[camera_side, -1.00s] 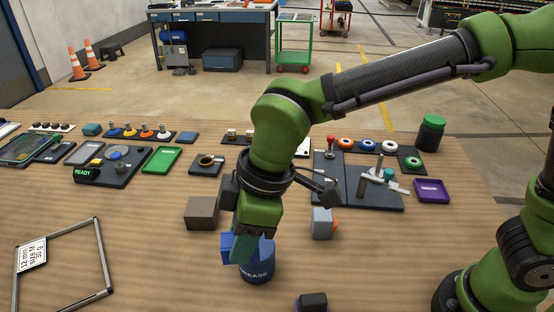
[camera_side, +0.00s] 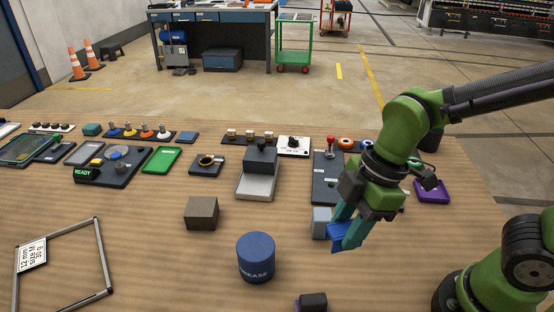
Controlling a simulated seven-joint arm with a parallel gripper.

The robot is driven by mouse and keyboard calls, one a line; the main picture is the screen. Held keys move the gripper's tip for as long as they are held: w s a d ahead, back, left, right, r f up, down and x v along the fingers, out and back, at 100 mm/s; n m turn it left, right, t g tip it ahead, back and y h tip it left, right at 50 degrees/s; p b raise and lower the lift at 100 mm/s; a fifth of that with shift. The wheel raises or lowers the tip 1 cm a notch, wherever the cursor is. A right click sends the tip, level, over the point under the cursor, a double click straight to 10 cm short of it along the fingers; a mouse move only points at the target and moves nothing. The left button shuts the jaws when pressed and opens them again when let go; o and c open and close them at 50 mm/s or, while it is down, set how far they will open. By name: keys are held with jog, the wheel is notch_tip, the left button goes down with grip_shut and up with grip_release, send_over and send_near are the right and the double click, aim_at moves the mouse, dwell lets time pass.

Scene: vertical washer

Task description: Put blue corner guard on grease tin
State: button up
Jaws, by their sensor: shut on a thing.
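The grease tin (camera_side: 256,260) is a dark blue cylinder with lettering on its side. It stands upright on the wooden table, and its flat top is bare. The blue corner guard (camera_side: 338,233) is a small bright blue angled piece. My gripper (camera_side: 348,228) is shut on it, to the right of the tin and well apart from it. The teal fingers hide part of the guard. I cannot tell how high it is above the table.
A grey-blue block (camera_side: 320,222) is just left of my fingers, partly hidden. A brown block (camera_side: 201,212) and a grey stand with a dark block (camera_side: 258,178) lie farther back. A dark piece (camera_side: 312,302) is at the front edge. The table around the tin is clear.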

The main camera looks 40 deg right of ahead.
jog(key=shift+f, duration=0.65)
jog(key=shift+w+a+f, duration=0.1)
jog(key=shift+w+f, duration=0.05)
jog(key=shift+f, duration=0.05)
send_near(251, 246)
jog(key=shift+a+f, duration=0.55)
jog(key=shift+f, duration=0.15)
jog(key=x, duration=0.2)
jog(key=shift+w+f, duration=0.1)
jog(key=shift+f, duration=0.7)
jog(key=shift+f, duration=0.2)
jog(key=o, duration=1)
